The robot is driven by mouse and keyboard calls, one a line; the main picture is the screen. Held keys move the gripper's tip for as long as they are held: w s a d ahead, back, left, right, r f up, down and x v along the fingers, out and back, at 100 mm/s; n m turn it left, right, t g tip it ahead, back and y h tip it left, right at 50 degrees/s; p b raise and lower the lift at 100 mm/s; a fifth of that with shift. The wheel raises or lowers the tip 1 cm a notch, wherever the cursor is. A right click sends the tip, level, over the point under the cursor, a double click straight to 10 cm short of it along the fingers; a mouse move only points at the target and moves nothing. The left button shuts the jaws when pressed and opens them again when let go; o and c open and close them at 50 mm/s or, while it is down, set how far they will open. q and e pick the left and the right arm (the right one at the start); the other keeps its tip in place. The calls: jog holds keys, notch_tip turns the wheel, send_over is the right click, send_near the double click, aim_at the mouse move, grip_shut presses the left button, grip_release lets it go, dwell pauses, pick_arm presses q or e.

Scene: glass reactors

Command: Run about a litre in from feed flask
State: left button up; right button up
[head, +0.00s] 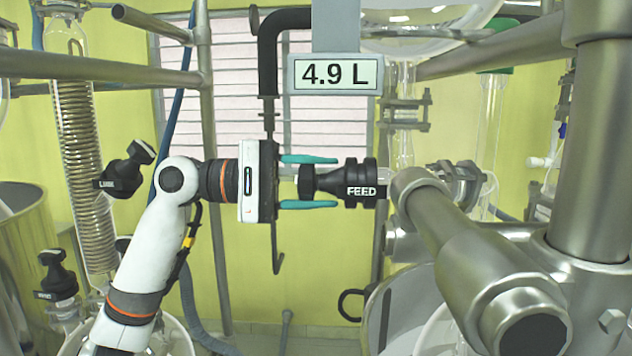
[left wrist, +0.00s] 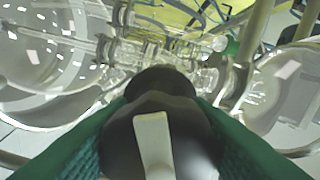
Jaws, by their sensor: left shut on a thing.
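The black valve handle marked FEED (head: 362,186) lies sideways in the middle of the head view, on glass pipework at its right. My left gripper (head: 336,182) comes from the left, its teal fingers shut on the handle's knob. In the left wrist view the black knob (left wrist: 160,150), with a white bar mark, sits between the fingers (left wrist: 162,106). A display (head: 335,75) above reads 4.9 L. A rounded glass vessel (head: 425,18) shows at the top edge; I cannot tell whether it is the feed flask. My right gripper is not in view.
Another black valve handle (head: 125,170) stands at left, with a further one (head: 57,275) below it. A coiled glass condenser (head: 78,125) is far left. Thick steel pipes (head: 470,265) crowd the right. A hanging dark rod (head: 277,250) is near my gripper.

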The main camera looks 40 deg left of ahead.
pick_arm(q)
jog(key=o, duration=1)
jog(key=b+v, duration=0.5)
jog(key=v, duration=0.7)
